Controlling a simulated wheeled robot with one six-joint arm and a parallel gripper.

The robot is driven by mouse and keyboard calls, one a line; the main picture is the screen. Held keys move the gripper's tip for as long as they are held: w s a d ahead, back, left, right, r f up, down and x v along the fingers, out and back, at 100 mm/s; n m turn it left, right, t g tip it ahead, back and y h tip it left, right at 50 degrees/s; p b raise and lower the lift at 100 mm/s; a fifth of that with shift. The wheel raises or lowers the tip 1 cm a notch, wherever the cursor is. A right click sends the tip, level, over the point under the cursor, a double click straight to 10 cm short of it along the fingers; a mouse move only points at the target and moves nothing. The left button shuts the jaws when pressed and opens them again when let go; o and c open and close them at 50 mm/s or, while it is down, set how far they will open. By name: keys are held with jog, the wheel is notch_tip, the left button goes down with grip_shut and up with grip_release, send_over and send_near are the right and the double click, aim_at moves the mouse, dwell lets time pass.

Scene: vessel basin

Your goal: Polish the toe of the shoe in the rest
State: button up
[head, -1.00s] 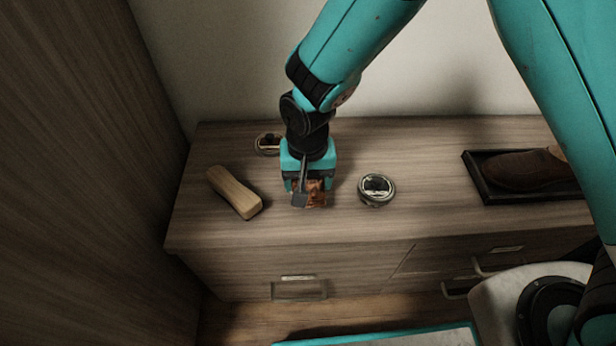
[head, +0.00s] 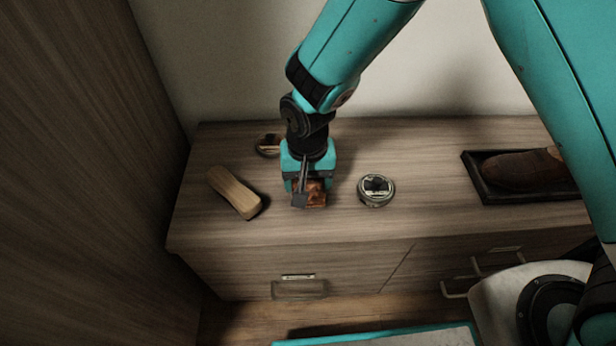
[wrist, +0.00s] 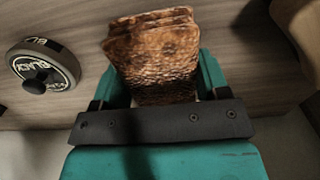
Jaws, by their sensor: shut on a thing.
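My gripper (head: 309,182) is over the left part of the wooden cabinet top, pointing down. It is shut on a folded, mottled brown cloth (head: 316,196), which is low at the cabinet top; I cannot tell if it touches the wood. In the wrist view the cloth (wrist: 155,50) sits between the teal fingers. A brown shoe (head: 520,170) lies in a dark tray-like rest (head: 484,190) at the far right, partly hidden by my arm. A round polish tin (head: 376,190) stands right of my gripper; its lid lettering shows in the wrist view (wrist: 45,68).
A wooden brush-like block (head: 234,192) lies left of my gripper. Another round tin (head: 268,145) stands behind it, near the wall. The cabinet top (head: 425,165) is clear between the polish tin and the rest. A tall wood panel (head: 80,170) bounds the left side.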

dwell(0.4)
notch_tip(320, 180, up, 7)
jog(key=p, duration=0.7)
jog(key=shift+d, duration=0.1)
dwell(0.6)
jog(key=w+d+r, duration=0.2)
jog(key=d, duration=1.1)
jog(key=w+d+r, duration=0.2)
jog(key=d+r, duration=0.1)
jog(key=d, duration=1)
notch_tip(320, 180, up, 16)
jog(key=s+p, duration=0.2)
jog(key=p, duration=2.3)
jog(key=shift+a, duration=0.15)
